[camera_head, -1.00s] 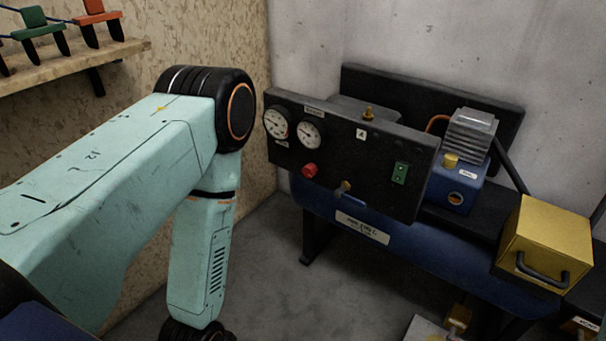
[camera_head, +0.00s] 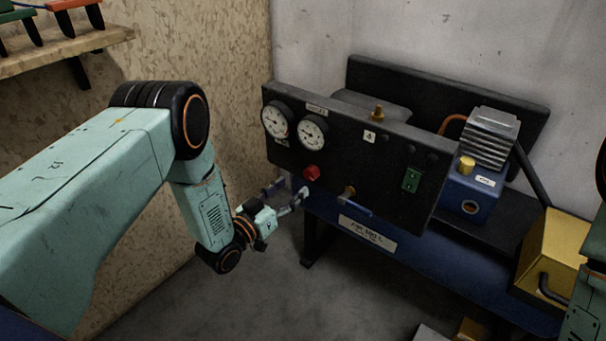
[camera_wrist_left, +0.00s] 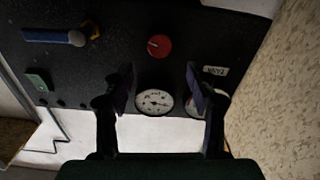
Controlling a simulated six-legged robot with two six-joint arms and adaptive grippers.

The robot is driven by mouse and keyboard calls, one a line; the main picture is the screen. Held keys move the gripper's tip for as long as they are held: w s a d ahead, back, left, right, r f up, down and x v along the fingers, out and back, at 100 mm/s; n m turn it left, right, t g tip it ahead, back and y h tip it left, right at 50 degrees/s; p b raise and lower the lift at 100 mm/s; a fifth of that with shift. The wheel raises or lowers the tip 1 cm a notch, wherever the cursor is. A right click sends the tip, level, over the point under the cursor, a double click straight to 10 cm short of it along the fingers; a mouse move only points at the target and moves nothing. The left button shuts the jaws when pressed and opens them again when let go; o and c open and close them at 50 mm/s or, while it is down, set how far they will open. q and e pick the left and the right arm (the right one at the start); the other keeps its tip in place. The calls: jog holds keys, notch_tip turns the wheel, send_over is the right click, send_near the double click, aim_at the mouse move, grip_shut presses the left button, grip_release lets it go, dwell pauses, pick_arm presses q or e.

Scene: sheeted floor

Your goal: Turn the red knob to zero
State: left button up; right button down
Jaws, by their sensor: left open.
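The red knob (camera_head: 312,172) sits on the front of the black panel (camera_head: 343,165), below two white dial gauges (camera_head: 313,131). In the left wrist view the red knob (camera_wrist_left: 159,46) shows face on, with a small mark at its left part. My left gripper (camera_head: 289,194) is open and empty, a little to the left of and below the knob, apart from it in the head view. In the left wrist view its two fingers (camera_wrist_left: 160,86) stand apart, with the knob beyond and between them. My right gripper is not in view.
A brass valve with a blue lever (camera_head: 357,205) is right of the knob, and a green switch (camera_head: 411,180) lies farther right. A yellow box (camera_head: 552,254) stands at the right. A chipboard wall (camera_head: 215,60) is close on the left.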

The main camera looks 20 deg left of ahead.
aim_at(308, 175)
pick_arm(q)
jog(key=x, duration=0.1)
jog(key=b+x, duration=0.1)
jog(key=x, duration=0.3)
jog(key=shift+w+d+f+b, duration=0.15)
jog(key=shift+f+b, duration=0.15)
jog(key=shift+b, duration=0.1)
jog(key=shift+w+d+r, duration=0.2)
jog(key=shift+w+d, duration=0.05)
jog(key=shift+w, duration=0.35)
jog(key=shift+w+f, duration=0.15)
jog(key=shift+w, duration=0.2)
jog(key=shift+s, duration=0.1)
jog(key=shift+c, duration=0.7)
jog(key=c, duration=1)
